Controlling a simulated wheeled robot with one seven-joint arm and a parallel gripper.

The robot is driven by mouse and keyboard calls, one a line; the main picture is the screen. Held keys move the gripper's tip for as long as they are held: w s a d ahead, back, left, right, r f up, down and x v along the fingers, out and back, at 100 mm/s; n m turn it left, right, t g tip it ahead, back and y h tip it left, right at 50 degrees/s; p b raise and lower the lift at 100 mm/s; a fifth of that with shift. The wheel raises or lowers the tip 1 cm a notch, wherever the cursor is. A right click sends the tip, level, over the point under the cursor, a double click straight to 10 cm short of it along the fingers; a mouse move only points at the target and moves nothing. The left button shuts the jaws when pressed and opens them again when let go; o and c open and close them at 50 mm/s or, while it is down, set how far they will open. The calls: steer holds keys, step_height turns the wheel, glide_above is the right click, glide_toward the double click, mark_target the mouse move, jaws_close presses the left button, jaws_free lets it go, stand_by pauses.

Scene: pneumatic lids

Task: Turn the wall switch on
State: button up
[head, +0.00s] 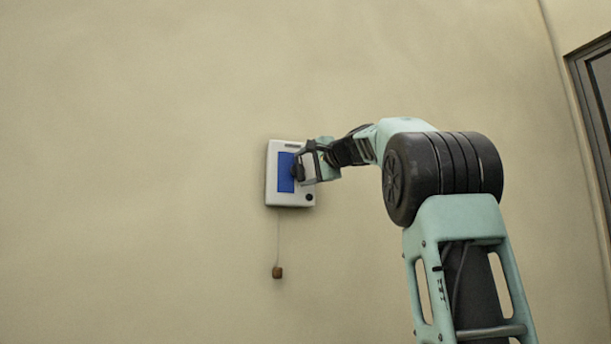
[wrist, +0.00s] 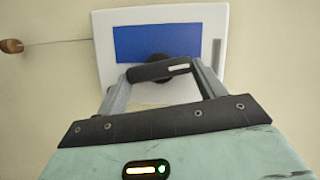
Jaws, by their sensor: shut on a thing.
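The wall switch (head: 272,185) is a white box with a blue panel, fixed to the wall left of my arm in the head view. It has a dark slot near its top and a round black knob at its lower right corner. It fills the top middle of the wrist view (wrist: 104,38), turned sideways. My gripper (head: 299,169) is at the right edge of the blue panel, its dark fingertips closed together. In the wrist view my gripper (wrist: 158,70) is shut against a dark rounded part at the panel's edge. The gripped part is mostly hidden by the fingers.
A thin cord with a brown end piece (head: 277,272) hangs below the switch. It also shows at the left of the wrist view (wrist: 12,46). A dark-framed door or window (head: 590,85) is at the far right. The wall around the switch is bare.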

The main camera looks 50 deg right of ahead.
steer(key=shift+f+m+t+b, duration=0.25)
steer(key=shift+m+t+b, duration=0.15)
steer(key=shift+m+b, duration=0.45)
steer(key=shift+m, duration=0.25)
steer(key=o, duration=1)
steer(key=shift+s, duration=0.1)
steer(key=s+a+b, duration=0.1)
steer(key=s+b, duration=0.1)
steer(key=s, duration=0.3)
steer(key=s+b, duration=0.2)
steer(key=s, duration=0.4)
steer(key=s+a+b, duration=0.1)
steer(key=s+b, duration=0.1)
steer(key=s, duration=0.4)
steer(key=shift+a, duration=0.35)
